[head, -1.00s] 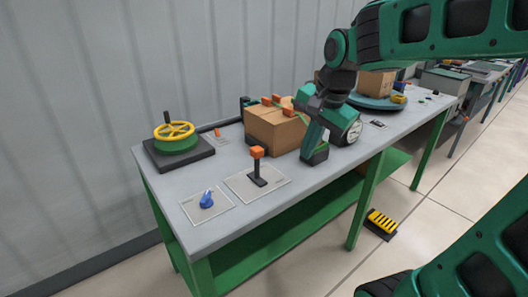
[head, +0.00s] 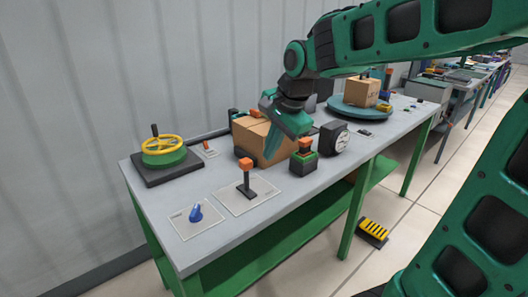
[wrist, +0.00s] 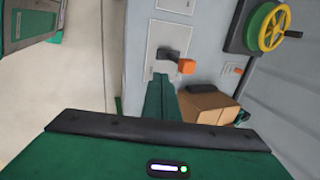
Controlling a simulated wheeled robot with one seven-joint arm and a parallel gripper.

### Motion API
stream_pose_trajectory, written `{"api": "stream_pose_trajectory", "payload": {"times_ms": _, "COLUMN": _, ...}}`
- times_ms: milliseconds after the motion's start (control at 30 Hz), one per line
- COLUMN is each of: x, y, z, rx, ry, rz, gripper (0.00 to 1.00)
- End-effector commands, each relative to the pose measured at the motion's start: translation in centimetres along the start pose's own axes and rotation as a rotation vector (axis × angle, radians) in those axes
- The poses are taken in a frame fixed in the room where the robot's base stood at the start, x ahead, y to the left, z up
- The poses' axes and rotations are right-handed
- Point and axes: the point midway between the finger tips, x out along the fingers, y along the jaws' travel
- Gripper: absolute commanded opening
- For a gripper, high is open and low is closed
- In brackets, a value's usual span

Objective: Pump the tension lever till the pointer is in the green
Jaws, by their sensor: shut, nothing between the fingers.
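An upright black lever with an orange knob (head: 246,178) stands on a pale plate; it also shows in the wrist view (wrist: 184,66). A short dark green block with an orange top (head: 304,157) stands farther right, beside a round gauge (head: 335,138) with a white dial. I cannot tell from any label which of the two is the tension lever. The gauge's pointer and any green zone are too small to read. My gripper (head: 299,136) is shut and empty, just above the orange-topped block in the picture; its fingers show in the wrist view (wrist: 160,78).
A cardboard box (head: 262,138) stands behind the lever. A yellow handwheel (head: 164,145) on a dark base and a blue knob (head: 196,213) on a plate are at the left. A turntable (head: 363,113) carries another box. A yellow-striped pedal (head: 373,231) lies on the floor.

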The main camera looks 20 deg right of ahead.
Motion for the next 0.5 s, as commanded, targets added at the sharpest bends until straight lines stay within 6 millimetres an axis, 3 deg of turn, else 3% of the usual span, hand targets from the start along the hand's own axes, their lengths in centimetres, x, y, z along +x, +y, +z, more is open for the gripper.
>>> {"api": "stream_pose_trajectory", "payload": {"times_ms": 433, "x": 8.4, "y": 0.2, "z": 0.0, "rx": 0.001, "ry": -0.002, "rz": 0.006, "gripper": 0.0}}
{"api": "stream_pose_trajectory", "payload": {"times_ms": 500, "x": 8.6, "y": -1.1, "z": 0.0, "rx": -0.001, "ry": -0.001, "rz": 0.001, "gripper": 0.0}}
